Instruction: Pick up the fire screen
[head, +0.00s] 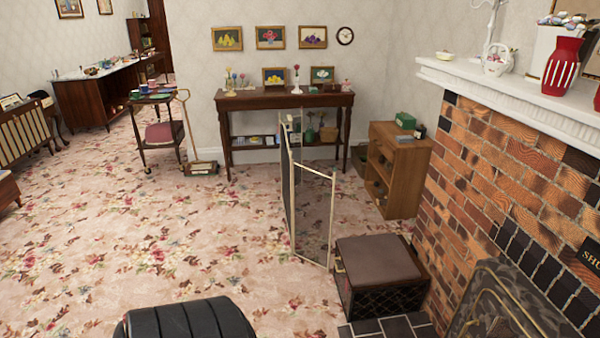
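A folding fire screen (313,219) with a thin cream frame and dark see-through mesh panels stands upright on the carpet near the middle of the head view. Its panels meet at an angle; one is seen nearly edge-on and runs back toward the table. A dark ornate panel (495,308) with a brass-coloured arch leans in front of the fireplace at the bottom right, cut off by the picture edge; I cannot tell exactly what it is. Neither of my grippers is in view.
A brown-topped box (377,258) sits just right of the folding screen, beside the brick fireplace (500,180). A small wooden cabinet (398,170) and a long dark table (285,100) stand behind. Open floral carpet (130,235) lies to the left.

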